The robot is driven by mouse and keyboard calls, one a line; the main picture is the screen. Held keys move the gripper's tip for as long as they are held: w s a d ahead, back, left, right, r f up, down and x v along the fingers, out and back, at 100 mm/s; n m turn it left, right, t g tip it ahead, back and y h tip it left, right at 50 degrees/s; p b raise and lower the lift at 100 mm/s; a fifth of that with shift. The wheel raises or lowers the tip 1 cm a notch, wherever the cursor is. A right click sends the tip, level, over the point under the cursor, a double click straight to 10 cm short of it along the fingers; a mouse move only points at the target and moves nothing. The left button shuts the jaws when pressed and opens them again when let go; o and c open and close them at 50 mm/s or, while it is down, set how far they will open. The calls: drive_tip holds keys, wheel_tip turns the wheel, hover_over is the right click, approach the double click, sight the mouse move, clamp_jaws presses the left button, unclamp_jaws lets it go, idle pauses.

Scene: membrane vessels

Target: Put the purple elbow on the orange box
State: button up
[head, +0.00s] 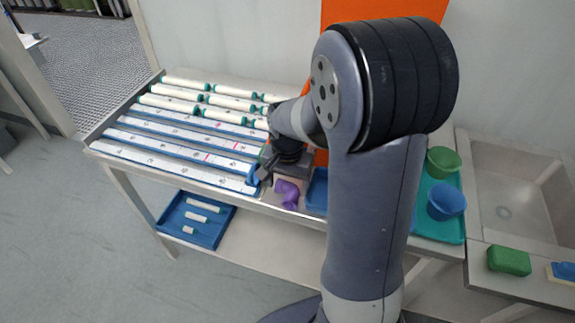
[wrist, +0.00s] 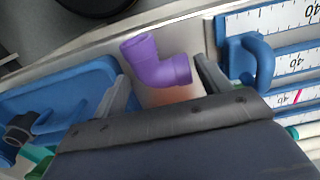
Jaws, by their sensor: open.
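The purple elbow (wrist: 155,62) lies on the pale table top near its front edge; it also shows in the head view (head: 288,193). My gripper (wrist: 163,88) is open, and the elbow shows between and beyond its two fingertips. The right fingertip looks close to the elbow; I cannot tell whether it touches. In the head view my gripper (head: 277,178) is low over the table, beside the elbow and partly hidden by my arm. An orange surface (head: 385,10) rises behind my arm, with a small orange patch lower down; which is the orange box I cannot tell.
A blue tray (wrist: 60,85) with small parts is on the left. White tubes (head: 185,84) lie at the back. Green and blue bowls (head: 446,201) stand on a teal tray near a sink (head: 520,190).

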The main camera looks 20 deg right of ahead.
sight(288, 187)
wheel_tip(288, 187, up, 10)
drive_tip(key=shift+r, duration=0.25)
idle(0.3)
